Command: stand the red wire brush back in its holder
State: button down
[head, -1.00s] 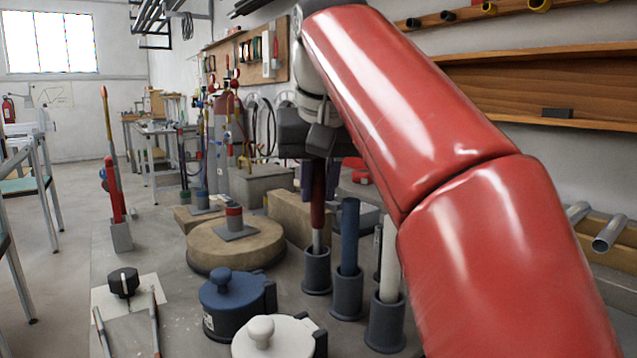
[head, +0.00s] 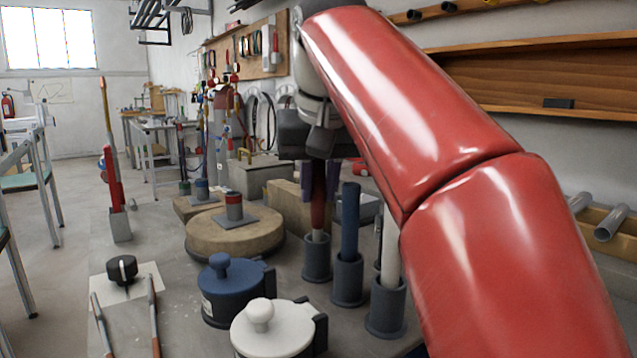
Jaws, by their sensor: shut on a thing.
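My gripper (head: 319,182) is shut on a red-handled tool, taken to be the red wire brush (head: 318,212), which is upright. Its pale lower shaft runs down to the mouth of a dark grey round cup (head: 317,262), which looks like its holder. The shaft's lower end is hidden, so I cannot tell how deep it sits. My arm hides part of the space to the right of the gripper.
Close right stand a blue rod (head: 350,215) in a grey cup and a white rod (head: 390,250) in another. A blue lidded pot (head: 232,290) and a white one (head: 272,328) are in front. A round wooden block (head: 235,240) lies left.

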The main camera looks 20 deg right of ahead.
jog(key=shift+f+b, duration=0.35)
jog(key=shift+f, duration=0.25)
jog(key=c, duration=1.2)
grip_release()
jog(key=p+v, duration=0.3)
jog(key=v, duration=0.4)
jog(key=shift+s+r, duration=0.15)
jog(key=shift+r, duration=0.25)
